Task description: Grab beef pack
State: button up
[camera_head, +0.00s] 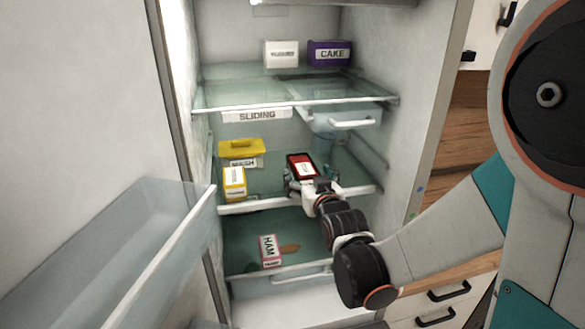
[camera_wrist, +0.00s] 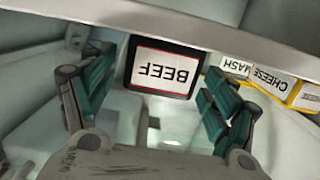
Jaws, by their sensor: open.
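The beef pack (camera_wrist: 163,69) is dark with a red-edged white label, upside down in the wrist view. It stands on the middle fridge shelf and shows as a red and black box in the head view (camera_head: 301,167). My gripper (camera_wrist: 150,88) is open, with its teal-padded fingers spread to the left and right of the pack. In the head view my gripper (camera_head: 304,187) is at the shelf's front edge, just in front of the pack and partly covering its lower part. I cannot tell whether the fingers touch it.
A yellow cheese box (camera_head: 233,183) and a mash pack with a yellow item (camera_head: 241,148) stand left on the same shelf. A ham pack (camera_head: 269,250) is below. A cake box (camera_head: 330,54) is above. The open fridge door's bin (camera_head: 120,250) is at left.

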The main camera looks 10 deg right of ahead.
jog(key=shift+w+f, duration=0.2)
jog(key=shift+w, duration=0.8)
jog(key=shift+w+f, duration=0.25)
jog(key=shift+w, duration=0.7)
jog(key=shift+w+f, duration=0.2)
jog(key=shift+w, duration=0.8)
jog(key=c, duration=1.3)
